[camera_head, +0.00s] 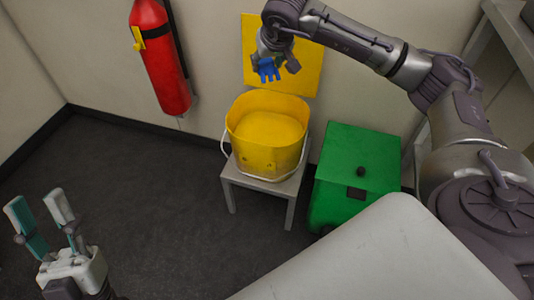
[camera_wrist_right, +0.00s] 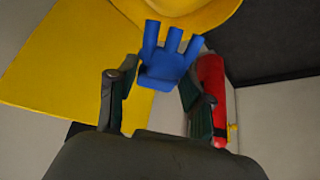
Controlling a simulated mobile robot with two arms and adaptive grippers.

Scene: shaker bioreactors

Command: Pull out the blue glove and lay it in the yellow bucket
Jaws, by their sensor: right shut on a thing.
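The blue glove (camera_head: 268,70) is held in my right gripper (camera_head: 275,58), above the back part of the yellow bucket (camera_head: 265,157) in the head view. In the right wrist view the glove (camera_wrist_right: 168,62) sits between the two fingers of my right gripper (camera_wrist_right: 160,92), its blue fingers pointing toward the bucket's rim (camera_wrist_right: 185,15). The bucket is open at the top and stands on a small grey stool (camera_head: 262,184). My left gripper (camera_head: 40,215) is open and empty at the lower left, far from the bucket.
A yellow panel (camera_head: 310,65) is on the wall behind the bucket. A red fire extinguisher (camera_head: 160,60) hangs on the wall to its left. A green bin (camera_head: 358,160) stands right of the stool. The dark floor on the left is clear.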

